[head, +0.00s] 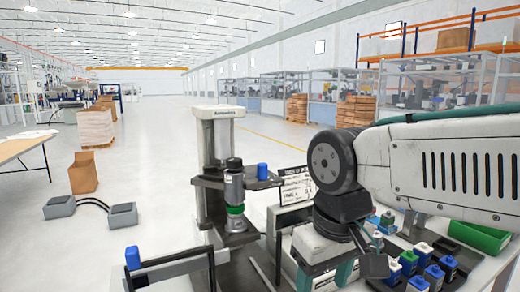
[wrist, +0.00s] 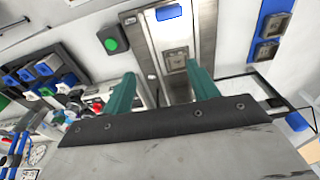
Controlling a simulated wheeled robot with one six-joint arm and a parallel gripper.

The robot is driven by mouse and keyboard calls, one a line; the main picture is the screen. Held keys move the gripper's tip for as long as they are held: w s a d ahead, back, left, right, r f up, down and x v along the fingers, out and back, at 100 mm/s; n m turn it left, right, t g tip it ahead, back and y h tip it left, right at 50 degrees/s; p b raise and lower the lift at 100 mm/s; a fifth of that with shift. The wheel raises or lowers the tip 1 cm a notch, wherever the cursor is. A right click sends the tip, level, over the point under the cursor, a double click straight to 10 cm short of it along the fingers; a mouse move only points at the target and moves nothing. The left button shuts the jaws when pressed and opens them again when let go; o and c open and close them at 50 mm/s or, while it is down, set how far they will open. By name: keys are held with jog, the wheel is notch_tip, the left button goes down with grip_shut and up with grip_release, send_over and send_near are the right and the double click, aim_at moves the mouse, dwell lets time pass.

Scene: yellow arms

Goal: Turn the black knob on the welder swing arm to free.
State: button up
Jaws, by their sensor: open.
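A machine with a white column (head: 217,150), likely the welder, stands at the middle of the head view. A dark horizontal arm on it carries a grey cylinder (head: 234,187) with a green ring and a blue cap (head: 262,171). I cannot pick out the black knob for certain in either view. My gripper (wrist: 161,68) has two green fingers spread apart with nothing between them. Beyond them in the wrist view lies a pale metal rail (wrist: 206,35) with a square fitting (wrist: 176,60).
A blue-tipped bar (head: 133,257) juts out at the front left. A small sign (head: 297,187) stands right of the machine. A green button box (wrist: 113,40) is left of the rail.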

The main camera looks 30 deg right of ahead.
jog(key=w+r+m, duration=0.3)
jog(key=w+r, duration=1.1)
jog(key=w, duration=0.2)
notch_tip(320, 180, up, 7)
jog(key=m+g, duration=0.1)
jog(key=m, duration=0.2)
send_over(234, 159)
jog(key=shift+s, duration=0.15)
jog(key=shift+f, duration=0.25)
notch_tip(234, 159, down, 7)
jog(key=shift+f, duration=0.1)
jog(key=c, duration=1)
